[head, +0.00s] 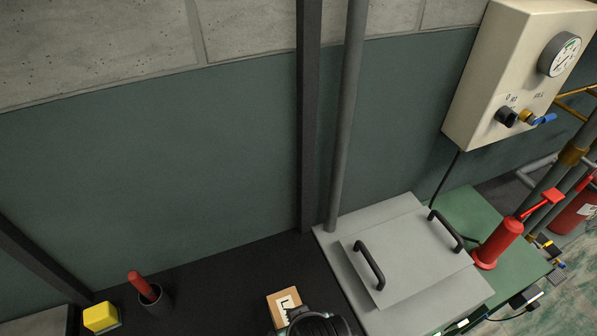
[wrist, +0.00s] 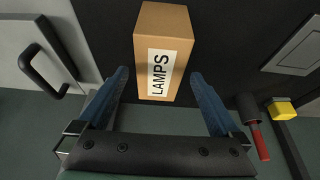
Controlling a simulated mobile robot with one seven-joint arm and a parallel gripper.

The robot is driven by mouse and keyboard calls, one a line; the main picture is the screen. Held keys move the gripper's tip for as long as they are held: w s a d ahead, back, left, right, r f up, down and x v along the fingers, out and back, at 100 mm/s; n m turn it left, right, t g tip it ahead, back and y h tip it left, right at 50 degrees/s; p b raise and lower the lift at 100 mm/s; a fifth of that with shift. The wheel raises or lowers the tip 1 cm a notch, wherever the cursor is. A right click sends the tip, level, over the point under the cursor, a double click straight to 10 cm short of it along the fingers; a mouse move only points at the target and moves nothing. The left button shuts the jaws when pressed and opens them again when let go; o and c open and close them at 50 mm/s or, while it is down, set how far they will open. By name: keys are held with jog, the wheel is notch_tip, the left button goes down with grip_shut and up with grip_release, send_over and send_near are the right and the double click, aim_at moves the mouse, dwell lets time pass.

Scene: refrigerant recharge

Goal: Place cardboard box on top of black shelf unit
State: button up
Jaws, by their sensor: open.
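The cardboard box (wrist: 164,30) is brown with a white label reading LAMPS. In the wrist view it rests on a black surface (wrist: 225,50), which appears to be the top of the black shelf unit. In the head view the box (head: 276,304) shows at the bottom centre on that black top (head: 215,270), partly hidden by my arm. My gripper (wrist: 158,75) is open, with one blue finger on each side of the box's near end. I cannot tell whether either finger touches it.
A red-handled tool stands in a dark cup (head: 155,298) beside a yellow block (head: 100,317) at left. A grey lidded box with black handles (head: 405,250) stands close at right. A dark post (head: 308,120) and grey pipe (head: 350,100) rise behind.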

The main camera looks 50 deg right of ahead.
jog(key=shift+v, duration=1.4)
jog(key=w+a+r+n+t+h, duration=0.15)
jog(key=w+r+t, duration=0.35)
jog(key=w+r, duration=0.7)
jog(key=w+a+r+n+t+h, duration=0.15)
jog(key=w+r+t, duration=0.55)
jog(key=r, duration=1)
jog(key=w+a+r+n+t+y, duration=0.2)
jog(key=a+r+t, duration=0.35)
jog(key=r, duration=0.95)
jog(key=s+a+r+t+y, duration=0.1)
jog(key=s+a+r+t, duration=0.1)
jog(key=r, duration=0.4)
jog(key=s+a+r+n+t+y, duration=0.1)
jog(key=s+a+r+t, duration=0.1)
jog(key=a+r, duration=0.3)
jog(key=s+a+r+t+y, duration=0.1)
jog(key=s+a+r+t, duration=0.1)
jog(key=r, duration=0.5)
jog(key=shift+s+a, duration=0.75)
jog(key=shift+s, duration=0.2)
